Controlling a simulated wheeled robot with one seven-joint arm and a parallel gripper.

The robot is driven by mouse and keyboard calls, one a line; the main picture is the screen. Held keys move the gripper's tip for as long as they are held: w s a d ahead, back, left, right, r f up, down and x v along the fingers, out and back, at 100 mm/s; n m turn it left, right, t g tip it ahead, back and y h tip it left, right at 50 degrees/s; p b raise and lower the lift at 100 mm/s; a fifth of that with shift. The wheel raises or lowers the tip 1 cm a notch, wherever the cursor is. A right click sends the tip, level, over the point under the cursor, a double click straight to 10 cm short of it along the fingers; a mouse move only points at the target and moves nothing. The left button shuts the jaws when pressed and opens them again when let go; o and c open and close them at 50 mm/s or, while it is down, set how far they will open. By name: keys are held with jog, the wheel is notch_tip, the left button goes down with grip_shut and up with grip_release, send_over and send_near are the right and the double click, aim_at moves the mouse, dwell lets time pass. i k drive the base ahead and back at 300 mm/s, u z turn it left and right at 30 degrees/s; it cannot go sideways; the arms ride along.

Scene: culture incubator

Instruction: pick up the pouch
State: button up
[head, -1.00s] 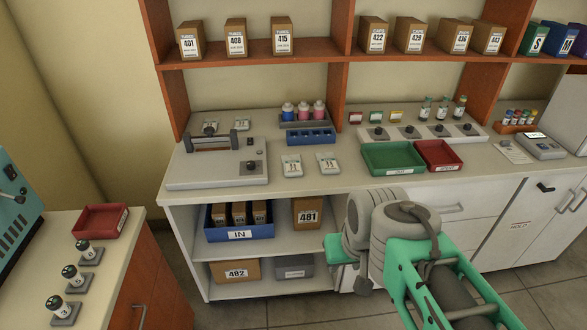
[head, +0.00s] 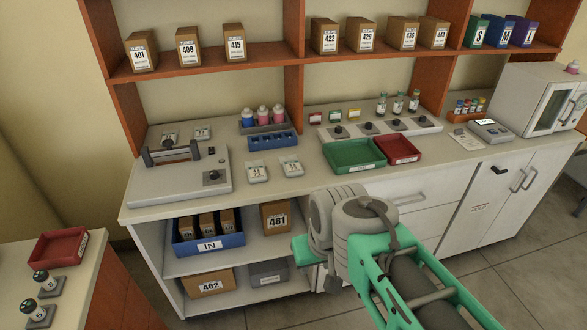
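Two pale, flat packets that look like pouches with printed labels lie on the counter, a left one (head: 257,172) and a right one (head: 291,166), in front of the blue rack. Two similar packets lie farther back behind the sealer-like device, a left one (head: 170,135) and a right one (head: 203,132). Which one is the task's pouch I cannot tell. My green and grey arm is in front of the counter at lower centre right, apart from the packets. My gripper's fingers do not show.
A grey-white device (head: 180,184) with a dark handle stands at the counter's left. A green tray (head: 352,155) and a red tray (head: 397,150) lie right of the packets. A blue IN bin (head: 209,244) and boxes fill the open shelves below. Floor is free at right.

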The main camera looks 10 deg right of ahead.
aim_at(256, 170)
jog(key=u, duration=4.15)
jog(key=k, duration=1.15)
jog(key=z, duration=1.4)
jog(key=i, duration=0.5)
jog(key=z, duration=0.05)
